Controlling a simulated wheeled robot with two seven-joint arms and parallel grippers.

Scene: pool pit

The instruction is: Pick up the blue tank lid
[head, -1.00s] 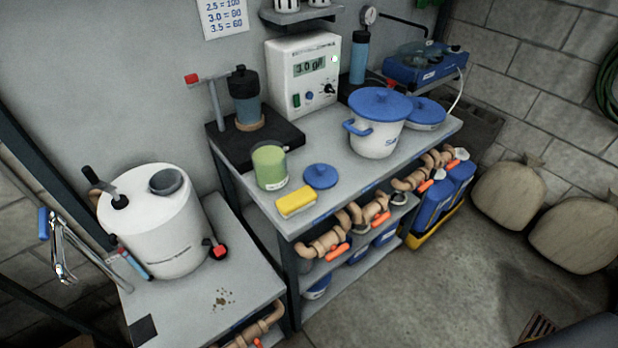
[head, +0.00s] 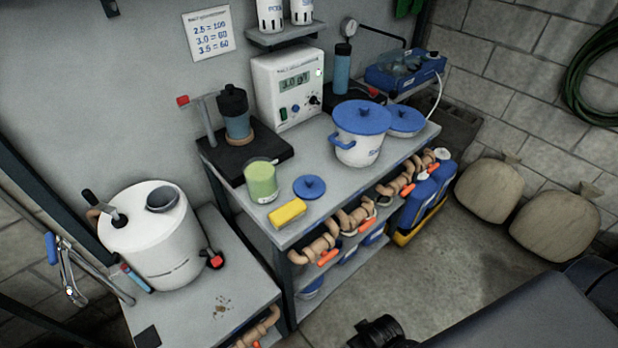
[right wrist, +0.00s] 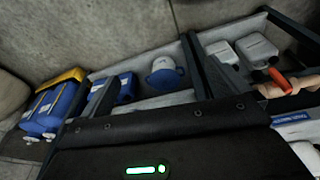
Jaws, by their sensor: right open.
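A small round blue lid with a knob (head: 309,187) lies flat on the grey bench, between a green-filled jar (head: 261,181) and a white pot. The pot (head: 358,152) wears a larger blue lid (head: 362,117), and another blue-lidded vessel (head: 405,121) stands behind it to the right. My right arm enters the head view from the lower right. The dark end of my right gripper (head: 378,332) is at the bottom edge, low in front of the bench and apart from the lids. Its fingertips do not show clearly. My left gripper is out of view.
A yellow sponge (head: 287,213) lies at the bench's front edge near the small lid. Pipes with orange-handled valves (head: 327,257) run below the top. A white tank (head: 152,238) stands on the left stand. Blue canisters (right wrist: 46,108) sit low beside the bench. The floor in front is open.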

